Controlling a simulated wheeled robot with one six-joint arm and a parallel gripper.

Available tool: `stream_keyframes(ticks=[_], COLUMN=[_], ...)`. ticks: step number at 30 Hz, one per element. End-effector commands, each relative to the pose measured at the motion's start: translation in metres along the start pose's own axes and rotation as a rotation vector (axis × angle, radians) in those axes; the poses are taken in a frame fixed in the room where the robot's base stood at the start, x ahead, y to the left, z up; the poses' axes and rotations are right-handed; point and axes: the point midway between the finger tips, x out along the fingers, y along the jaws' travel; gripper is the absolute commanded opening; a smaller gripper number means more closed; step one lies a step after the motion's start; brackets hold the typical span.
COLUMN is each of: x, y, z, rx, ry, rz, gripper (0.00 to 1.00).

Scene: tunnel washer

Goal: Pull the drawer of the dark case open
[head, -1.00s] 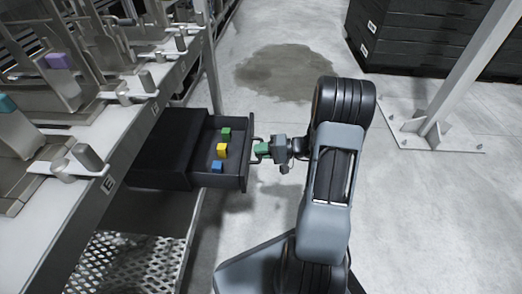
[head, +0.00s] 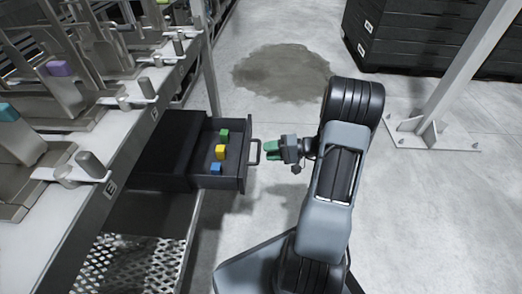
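The dark case (head: 172,145) sits below the machine's grey ledge, on the left of the head view. Its drawer (head: 240,165) is pulled out to the right, with its inside showing. In the drawer lie a green block (head: 224,134), a yellow block (head: 220,152) and a blue block (head: 216,169). The drawer's dark handle (head: 257,152) sticks out from its front. My gripper (head: 270,152), with green fingers, is just right of the handle and appears apart from it. The fingers look spread with nothing between them.
The machine's ledge (head: 62,205) with metal brackets runs along the left. A perforated metal step (head: 125,265) lies below the case. A grey post (head: 465,65) stands on a floor plate at the right, and black stacked crates (head: 425,35) stand behind. A dark wet patch (head: 283,72) marks the open floor.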

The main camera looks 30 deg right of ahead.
Motion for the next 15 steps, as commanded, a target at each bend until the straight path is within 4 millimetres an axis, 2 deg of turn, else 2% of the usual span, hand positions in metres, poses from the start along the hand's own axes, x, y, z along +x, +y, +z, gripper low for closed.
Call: stream_keyframes(ticks=[1,6,12,15], x=[-0.013,-0.047,-0.078,-0.087], y=[-0.003,-0.003,-0.002,-0.001], z=[-0.001,0.0,0.0,0.0], rx=[0.002,0.002,0.001,0.002], ry=[0.005,0.004,0.003,0.0], rz=[-0.001,-0.001,0.0,-0.001], gripper=[0.39,0.39,0.39,0.39])
